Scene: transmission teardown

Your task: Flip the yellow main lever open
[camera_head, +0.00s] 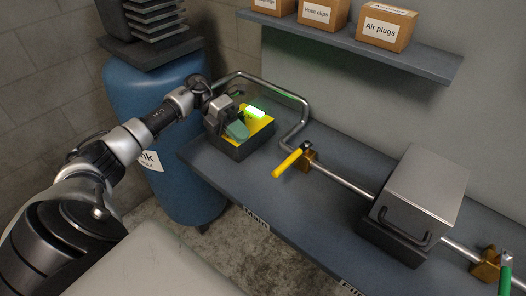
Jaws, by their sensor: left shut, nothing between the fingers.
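The yellow lever (288,162) is on a brass valve (308,157) on the metal pipe, above the grey workbench. It points toward the bench's front edge, across the line of the pipe. My left arm comes in from the left. Its gripper (236,128) is shut and empty over a dark box (232,150) with a yellow top, left of the lever and apart from it. The fingertips are small and hard to make out beside a glowing green light (256,112). My right gripper is not in view.
The pipe (345,182) runs along the bench to a grey metal box (422,190) with a handle. A second brass valve with a green lever (505,273) is at far right. A shelf (350,42) with cartons hangs above. A blue tank (165,125) stands left.

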